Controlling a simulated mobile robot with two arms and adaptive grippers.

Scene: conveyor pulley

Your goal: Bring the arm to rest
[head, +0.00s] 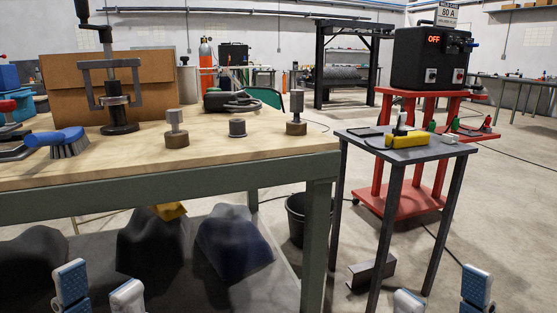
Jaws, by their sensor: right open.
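My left gripper (98,290) shows at the bottom left edge, in front of the workbench's lower shelf. Its two blue-and-white fingertips stand apart with nothing between them. My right gripper (443,293) shows at the bottom right edge, in front of the small grey table and over the floor. Its fingertips also stand apart, and the gap is empty. Both grippers are low in the view and clear of the bench top. The rest of both arms is out of view.
The wooden workbench (240,158) holds a puller on a pulley (117,100), a blue brush (62,140) and several metal parts. Dark covered bundles (232,243) lie below. The small grey table (440,152) holds a yellow tool (408,140). A black bucket (295,218) stands between them.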

